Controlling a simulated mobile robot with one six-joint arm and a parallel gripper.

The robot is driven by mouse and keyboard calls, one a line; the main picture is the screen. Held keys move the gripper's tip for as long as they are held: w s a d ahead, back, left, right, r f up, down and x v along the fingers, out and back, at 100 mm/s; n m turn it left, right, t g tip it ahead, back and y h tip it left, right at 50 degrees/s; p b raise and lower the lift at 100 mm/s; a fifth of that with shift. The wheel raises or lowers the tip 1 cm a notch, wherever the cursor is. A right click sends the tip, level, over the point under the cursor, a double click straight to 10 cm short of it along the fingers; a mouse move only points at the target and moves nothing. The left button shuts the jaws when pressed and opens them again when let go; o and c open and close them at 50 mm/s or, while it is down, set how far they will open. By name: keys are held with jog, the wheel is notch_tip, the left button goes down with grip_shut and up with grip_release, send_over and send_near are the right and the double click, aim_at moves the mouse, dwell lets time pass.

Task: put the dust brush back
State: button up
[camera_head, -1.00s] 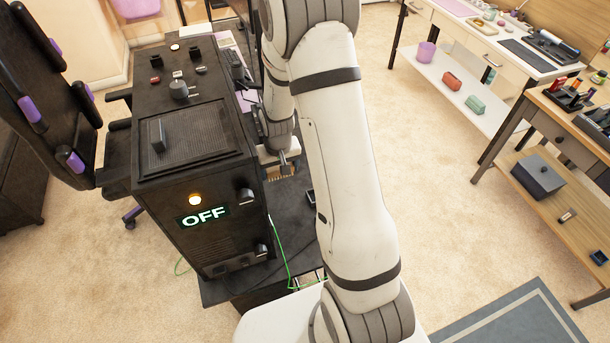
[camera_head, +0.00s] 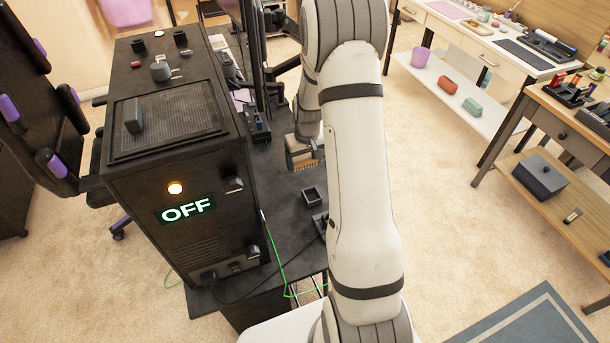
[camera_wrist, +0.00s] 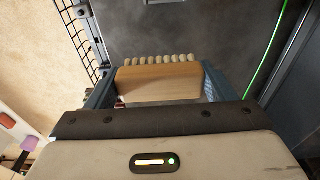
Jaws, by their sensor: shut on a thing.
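The dust brush has a pale wooden body (camera_wrist: 160,84) with a row of light bristle tufts along its far edge in the wrist view. My gripper (camera_wrist: 158,94) is shut on the wooden body, one finger on each side. In the head view my gripper (camera_head: 302,150) hangs over the dark desk (camera_head: 292,235), right of the black machine, with the brush (camera_head: 306,167) at its tip. The bristles show there as a tan strip. My arm hides part of the desk. I cannot tell the exact gap between brush and desk.
The black machine (camera_head: 180,150) with a lit OFF sign stands left of my arm. A small black tray (camera_head: 313,196) sits on the desk near the brush. Wire mesh (camera_wrist: 82,25) shows in the wrist view.

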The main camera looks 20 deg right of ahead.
aim_at(305, 167)
jog(key=shift+f, duration=2.9)
jog(key=shift+f, duration=0.2)
jog(key=o, duration=1)
jog(key=shift+o, duration=0.2)
jog(key=shift+r, duration=0.2)
